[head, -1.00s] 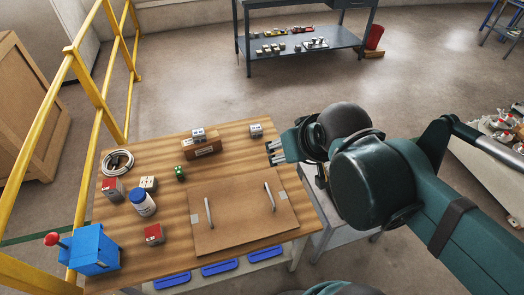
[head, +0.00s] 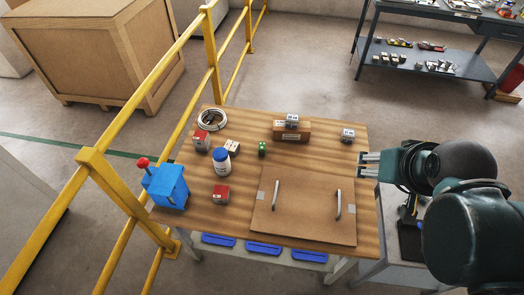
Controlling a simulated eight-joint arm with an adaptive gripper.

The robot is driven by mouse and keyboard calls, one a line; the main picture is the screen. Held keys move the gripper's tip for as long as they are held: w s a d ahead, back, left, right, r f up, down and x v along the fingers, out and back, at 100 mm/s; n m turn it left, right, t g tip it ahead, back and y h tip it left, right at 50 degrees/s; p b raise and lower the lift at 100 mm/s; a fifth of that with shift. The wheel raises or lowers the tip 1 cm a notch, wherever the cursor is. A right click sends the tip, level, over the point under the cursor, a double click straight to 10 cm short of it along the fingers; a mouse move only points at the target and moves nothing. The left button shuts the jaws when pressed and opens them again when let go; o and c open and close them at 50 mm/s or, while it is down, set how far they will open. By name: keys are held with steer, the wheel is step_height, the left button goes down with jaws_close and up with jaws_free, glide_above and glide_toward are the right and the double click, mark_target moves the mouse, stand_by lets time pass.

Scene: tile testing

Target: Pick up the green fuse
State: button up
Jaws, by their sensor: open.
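The green fuse (head: 262,149) is a small green block standing on the wooden table (head: 230,232), near the middle and just behind the brown board. My gripper (head: 362,165) is at the table's right edge, pointing left, with its fingers apart and nothing between them. It is well to the right of the green fuse and does not touch it. The fuse is fully in view.
A brown board with two handles (head: 305,214) lies at the front. Left are a blue-capped bottle (head: 222,167), red-and-grey blocks (head: 221,194), a cable coil (head: 212,119) and a blue box with red lever (head: 167,186). A brown block (head: 291,134) stands behind. Yellow railing (head: 150,110) runs left.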

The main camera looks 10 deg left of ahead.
steer(key=shift+w, duration=0.1)
stand_by(0.5)
steer(key=n+g+b, duration=0.1)
steer(key=n+g, duration=0.6)
steer(key=n, duration=1.2)
glide_above(263, 146)
step_height(263, 146, down, 29)
steer(key=shift+d+r, duration=0.15)
steer(key=shift+a+f, duration=0.25)
steer(key=shift+f, duration=0.2)
steer(key=shift+f, duration=0.1)
